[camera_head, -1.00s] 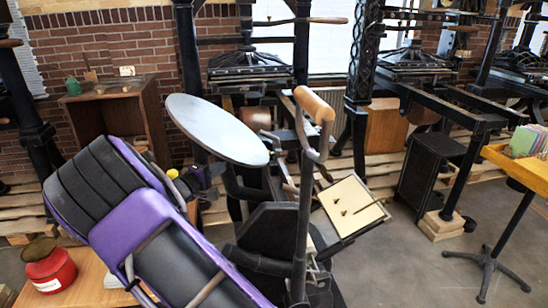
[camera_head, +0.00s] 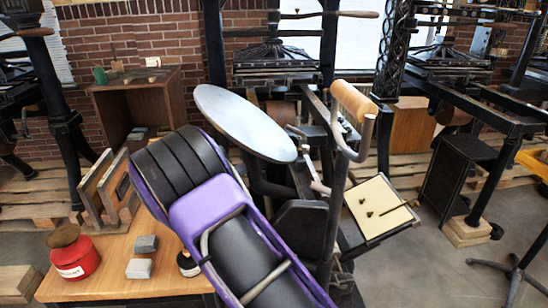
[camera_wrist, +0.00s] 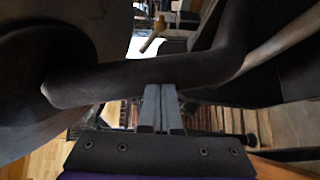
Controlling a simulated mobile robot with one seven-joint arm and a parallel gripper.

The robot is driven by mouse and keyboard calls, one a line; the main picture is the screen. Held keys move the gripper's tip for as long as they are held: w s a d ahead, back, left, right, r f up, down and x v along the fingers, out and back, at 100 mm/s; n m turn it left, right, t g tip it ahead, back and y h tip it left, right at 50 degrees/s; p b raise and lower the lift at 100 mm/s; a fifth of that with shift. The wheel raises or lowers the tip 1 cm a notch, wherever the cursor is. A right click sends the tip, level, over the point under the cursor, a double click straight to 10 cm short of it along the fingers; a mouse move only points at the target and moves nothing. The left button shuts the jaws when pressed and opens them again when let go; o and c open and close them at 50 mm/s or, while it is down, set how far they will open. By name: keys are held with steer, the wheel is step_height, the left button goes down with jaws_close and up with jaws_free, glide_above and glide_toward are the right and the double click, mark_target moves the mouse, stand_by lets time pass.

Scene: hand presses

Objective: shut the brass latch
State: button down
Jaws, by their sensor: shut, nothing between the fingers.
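No latch can be picked out for certain. A small brass-coloured piece (camera_wrist: 153,33) shows beyond a dark curved bar (camera_wrist: 140,82) in the wrist view; I cannot tell if it is the latch. The hand press has a round grey disc (camera_head: 245,124), a wooden-handled lever (camera_head: 354,101) and a cream tray (camera_head: 378,208). My gripper (camera_wrist: 161,90) is shut and empty in the wrist view. Its fingertips show at the lower edge of the dark bar; contact is unclear. In the head view my purple and black arm hides the gripper and part of the press.
A wooden bench (camera_head: 112,262) at lower left holds a red pot (camera_head: 75,260), grey blocks (camera_head: 139,268) and upright frames (camera_head: 98,190). A wooden cabinet (camera_head: 176,80) stands behind. More presses (camera_head: 448,62) stand at the back.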

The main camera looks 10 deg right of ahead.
steer(key=s+d+x, duration=0.2)
steer(key=x, duration=1)
steer(key=shift+d, duration=0.15)
steer(key=shift+w, duration=0.1)
